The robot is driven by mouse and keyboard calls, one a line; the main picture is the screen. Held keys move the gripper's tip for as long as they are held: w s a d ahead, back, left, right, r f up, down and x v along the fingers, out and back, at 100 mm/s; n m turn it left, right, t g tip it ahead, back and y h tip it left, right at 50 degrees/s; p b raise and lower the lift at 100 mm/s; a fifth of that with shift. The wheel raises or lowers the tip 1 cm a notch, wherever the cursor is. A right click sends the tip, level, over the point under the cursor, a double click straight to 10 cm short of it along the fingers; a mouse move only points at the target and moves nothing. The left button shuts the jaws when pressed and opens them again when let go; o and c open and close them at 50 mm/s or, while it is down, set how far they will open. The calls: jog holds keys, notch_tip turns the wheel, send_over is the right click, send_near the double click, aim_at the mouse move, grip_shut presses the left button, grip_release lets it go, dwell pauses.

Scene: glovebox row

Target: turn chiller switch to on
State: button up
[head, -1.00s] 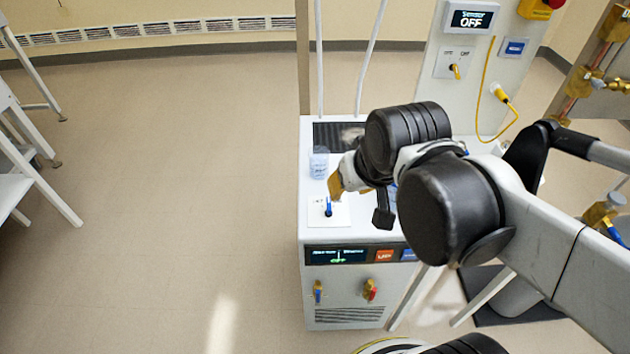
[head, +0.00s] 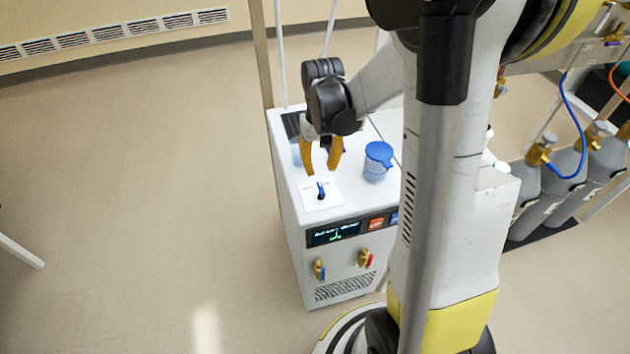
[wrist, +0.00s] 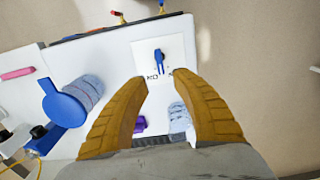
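The chiller (head: 290,205) is a white box unit with a dark front display. The blue chiller switch (head: 320,190) stands on a white plate on its top, near the front left corner. The switch also shows in the wrist view (wrist: 159,60), with small lettering on the plate partly covered by a fingertip. My gripper (head: 321,172) has yellow fingers, open and pointing down, just behind and above the switch. In the wrist view the open fingers (wrist: 170,82) have nothing between their tips, and the switch lies beyond them. The display text is too small to read surely.
A blue-lidded container (head: 377,162) stands on the chiller right of my gripper. A clear bottle (wrist: 180,118) is close behind the fingers, with a purple item (wrist: 139,124) beside it. Gas cylinders (head: 560,185) stand at the right. Floor at the left is free.

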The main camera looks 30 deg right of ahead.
aim_at(320, 184)
notch_tip(320, 184, down, 8)
jog(key=shift+r+b, duration=0.25)
jog(key=shift+b, duration=0.85)
grip_shut()
